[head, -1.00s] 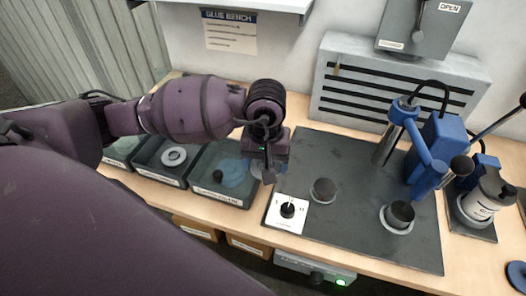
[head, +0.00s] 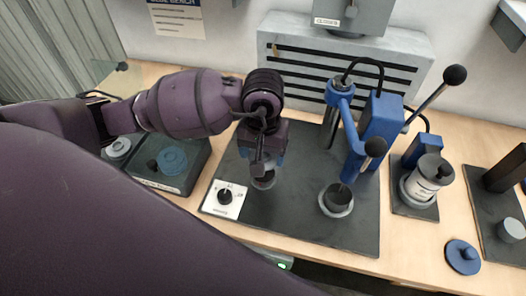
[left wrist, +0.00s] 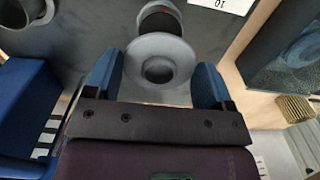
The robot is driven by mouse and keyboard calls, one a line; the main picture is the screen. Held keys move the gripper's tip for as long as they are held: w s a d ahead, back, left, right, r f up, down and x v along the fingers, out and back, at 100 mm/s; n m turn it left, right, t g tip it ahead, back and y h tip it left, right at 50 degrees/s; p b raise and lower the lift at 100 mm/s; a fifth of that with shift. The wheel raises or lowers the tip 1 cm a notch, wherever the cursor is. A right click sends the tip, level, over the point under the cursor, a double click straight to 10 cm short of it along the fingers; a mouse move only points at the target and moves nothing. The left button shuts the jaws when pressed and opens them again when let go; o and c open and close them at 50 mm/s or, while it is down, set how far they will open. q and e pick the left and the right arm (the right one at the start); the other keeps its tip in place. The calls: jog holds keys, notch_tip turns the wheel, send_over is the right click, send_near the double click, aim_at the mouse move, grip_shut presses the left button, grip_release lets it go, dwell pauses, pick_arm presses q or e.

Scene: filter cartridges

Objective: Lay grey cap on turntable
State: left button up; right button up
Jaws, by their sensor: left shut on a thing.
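The grey cap (left wrist: 158,62) is a round flanged disc with a raised ring and a dark centre. In the left wrist view it sits between the two blue fingertips of my left gripper (left wrist: 160,80), which is shut on it. In the head view my left gripper (head: 262,162) points down over the dark round turntable (head: 264,184) on the dark mat. The gripper partly hides the turntable. In the wrist view the turntable (left wrist: 160,19) shows just beyond the cap, partly covered by it. I cannot tell the gap between them. My right gripper is not in view.
A white dial plate (head: 224,199) is at the mat's left front. A blue press (head: 376,130) with a lever stands right, over a dark cup (head: 337,197).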

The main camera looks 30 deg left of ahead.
pick_arm(q)
jog(key=shift+w, duration=0.15)
jog(key=shift+a+f, duration=0.1)
jog(key=shift+f, duration=0.4)
jog(key=shift+f+b, duration=0.85)
jog(key=shift+f, duration=1.15)
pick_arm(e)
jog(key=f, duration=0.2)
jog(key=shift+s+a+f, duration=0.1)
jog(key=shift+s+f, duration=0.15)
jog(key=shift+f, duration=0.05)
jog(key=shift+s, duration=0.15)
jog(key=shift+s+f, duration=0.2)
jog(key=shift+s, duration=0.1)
pick_arm(q)
jog(key=shift+b, duration=0.3)
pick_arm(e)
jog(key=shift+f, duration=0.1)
